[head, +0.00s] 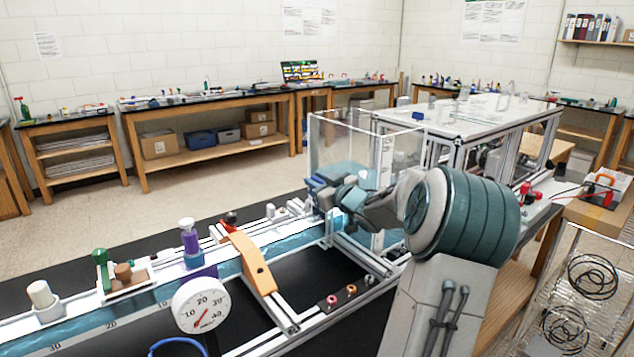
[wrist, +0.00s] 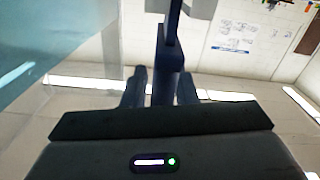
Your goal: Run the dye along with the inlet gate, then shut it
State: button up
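In the head view, my gripper (head: 322,192) is at the clear inlet tank's near left corner, where the water channel (head: 216,267) begins. In the wrist view, a dark blue gate handle (wrist: 170,60) on an upright bar stands between my gripper's two fingers (wrist: 161,90). A thin light gap seems to show on its left side; whether the fingers press on it is unclear. The gate's lower part and the grip are hidden in the head view. A white-capped bottle with purple contents, likely the dye (head: 189,238), stands upright over the channel, well left of my gripper.
The clear tank (head: 345,140) is close beside my gripper. A wire rack (head: 580,290) stands at the right.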

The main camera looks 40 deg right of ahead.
jog(key=shift+o, duration=0.4)
jog(key=shift+s, duration=0.1)
jog(key=shift+s, duration=0.25)
jog(key=s, duration=1.3)
jog(key=shift+b, duration=0.4)
dwell(5.6)
